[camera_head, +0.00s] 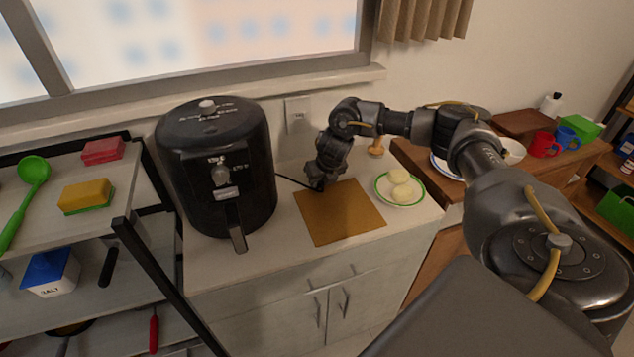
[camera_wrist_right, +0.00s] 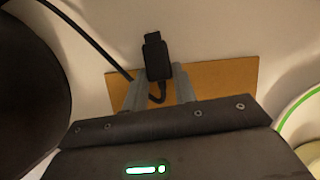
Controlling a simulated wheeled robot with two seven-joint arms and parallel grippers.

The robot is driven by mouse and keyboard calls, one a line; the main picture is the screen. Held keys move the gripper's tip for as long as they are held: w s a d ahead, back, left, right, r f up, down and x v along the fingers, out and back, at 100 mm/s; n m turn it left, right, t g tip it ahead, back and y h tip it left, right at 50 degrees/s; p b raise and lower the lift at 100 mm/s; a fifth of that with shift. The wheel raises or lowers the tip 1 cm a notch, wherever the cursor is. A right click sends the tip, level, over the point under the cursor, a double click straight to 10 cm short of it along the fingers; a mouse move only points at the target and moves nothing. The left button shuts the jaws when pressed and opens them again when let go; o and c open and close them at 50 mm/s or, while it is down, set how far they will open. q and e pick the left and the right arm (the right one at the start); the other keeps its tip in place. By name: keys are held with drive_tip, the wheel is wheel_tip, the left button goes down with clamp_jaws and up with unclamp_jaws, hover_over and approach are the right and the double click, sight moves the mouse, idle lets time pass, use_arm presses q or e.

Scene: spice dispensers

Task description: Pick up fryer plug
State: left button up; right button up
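The black fryer plug (camera_wrist_right: 156,58) shows in the right wrist view, between the fingertips of my right gripper (camera_wrist_right: 158,76). Both grey fingers appear to touch its sides, with its prong end pointing away from the gripper. Its black cord (camera_wrist_right: 92,42) runs in from the upper left and loops between the fingers. In the head view my right gripper (camera_head: 318,184) points down over the back left part of the brown mat and hides the plug. The black air fryer (camera_head: 215,165) stands left of it. My left gripper is not in view.
The brown mat (camera_head: 345,215) lies on the white counter (camera_head: 215,270). A green-rimmed plate (camera_head: 412,201) with pale round food is to its right. A wall outlet (camera_head: 298,114) is behind. A shelf (camera_head: 60,225) with sponges and a green ladle stands left.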

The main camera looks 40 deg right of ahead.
drive_tip(key=c, duration=0.4)
